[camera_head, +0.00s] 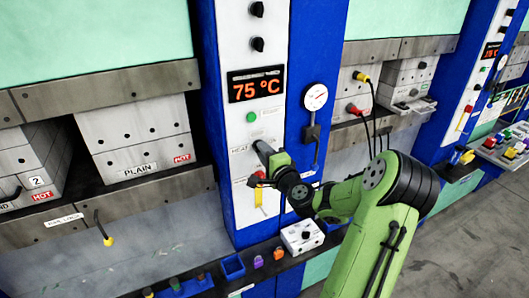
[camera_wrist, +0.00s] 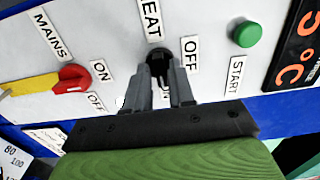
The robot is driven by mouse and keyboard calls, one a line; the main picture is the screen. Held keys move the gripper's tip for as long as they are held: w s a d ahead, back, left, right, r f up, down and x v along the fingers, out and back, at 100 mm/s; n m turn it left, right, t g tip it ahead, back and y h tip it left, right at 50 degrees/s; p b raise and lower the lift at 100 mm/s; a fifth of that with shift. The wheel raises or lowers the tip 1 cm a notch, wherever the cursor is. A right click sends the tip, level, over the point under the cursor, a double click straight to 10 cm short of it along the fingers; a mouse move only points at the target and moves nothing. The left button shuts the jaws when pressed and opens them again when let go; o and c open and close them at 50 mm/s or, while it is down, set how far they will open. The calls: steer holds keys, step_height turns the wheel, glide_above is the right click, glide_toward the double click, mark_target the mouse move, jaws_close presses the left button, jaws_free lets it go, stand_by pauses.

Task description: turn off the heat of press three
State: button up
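The press's white control panel (camera_head: 265,100) carries a lit 75 °C display (camera_head: 257,85). In the wrist view, the black heat knob (camera_wrist: 159,57) sits beside the HEAT label (camera_wrist: 150,20). The OFF label (camera_wrist: 190,53) is to its right. The ON label is partly hidden between the fingers. My gripper (camera_wrist: 160,75) has its fingertips on both sides of the knob with no clear gap. The knob's pointer direction is hard to tell. No press number shows on this panel.
A red-and-yellow mains switch (camera_wrist: 72,78) is left of the knob in the wrist view. A green START button (camera_wrist: 246,34) is on the right.

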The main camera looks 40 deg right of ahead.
jaws_close()
steer(key=shift+f+n+b, duration=0.1)
steer(key=shift+n+b, duration=0.2)
steer(key=shift+b, duration=0.15)
steer(key=n+b, duration=1.7)
steer(key=b, duration=0.6)
steer(key=shift+n+b, duration=0.3)
steer(key=shift+b, duration=0.05)
steer(key=shift+o, duration=1.7)
jaws_free()
